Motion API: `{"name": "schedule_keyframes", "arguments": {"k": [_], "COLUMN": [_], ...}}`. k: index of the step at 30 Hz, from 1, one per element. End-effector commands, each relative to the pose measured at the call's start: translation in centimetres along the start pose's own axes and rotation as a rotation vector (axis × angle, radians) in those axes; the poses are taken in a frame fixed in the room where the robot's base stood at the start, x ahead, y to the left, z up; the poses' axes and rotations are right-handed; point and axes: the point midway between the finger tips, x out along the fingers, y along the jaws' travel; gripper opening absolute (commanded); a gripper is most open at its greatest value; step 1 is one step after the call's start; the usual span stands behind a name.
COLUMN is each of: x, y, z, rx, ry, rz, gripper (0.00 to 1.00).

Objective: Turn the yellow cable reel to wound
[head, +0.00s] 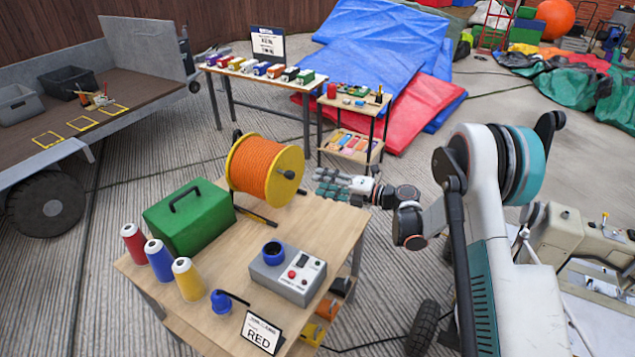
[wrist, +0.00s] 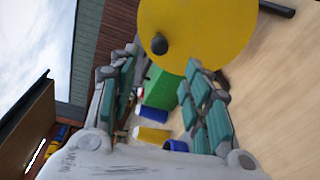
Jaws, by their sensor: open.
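The yellow cable reel (head: 288,176) stands on the far side of the wooden table, with orange cable wound between its yellow flanges. A dark hub and a small dark knob show on its near flange in the head view. In the wrist view the yellow flange (wrist: 205,28) fills the top, with a round black knob (wrist: 159,45) on it and a dark bar at its right. My gripper (head: 318,182) is just right of the reel, open and empty, facing the flange. In the wrist view its fingers (wrist: 161,62) are spread, with the black knob ahead between their tips.
A green case (head: 188,217) sits left of the reel. Red, blue and yellow thread cones, a grey box (head: 287,275) with a blue ring and a "RED" sign (head: 261,334) are on the same table (head: 222,284). A small shelf (head: 352,151) stands behind my gripper.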

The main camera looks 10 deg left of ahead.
Motion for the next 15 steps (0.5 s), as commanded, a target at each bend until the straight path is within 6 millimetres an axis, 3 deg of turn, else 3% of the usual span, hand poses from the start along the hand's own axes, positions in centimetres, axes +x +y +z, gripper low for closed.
{"name": "schedule_keyframes", "arguments": {"k": [6,12,15], "x": [-0.03,0.05,0.09], "y": [0.0,-0.13,-0.6], "z": [0.0,-0.39,-0.98], "rx": [0.0,-0.117,-0.306], "ry": [0.0,0.023,0.063], "rz": [0.0,-0.03,-0.073], "gripper": [0.44,0.0,0.0]}}
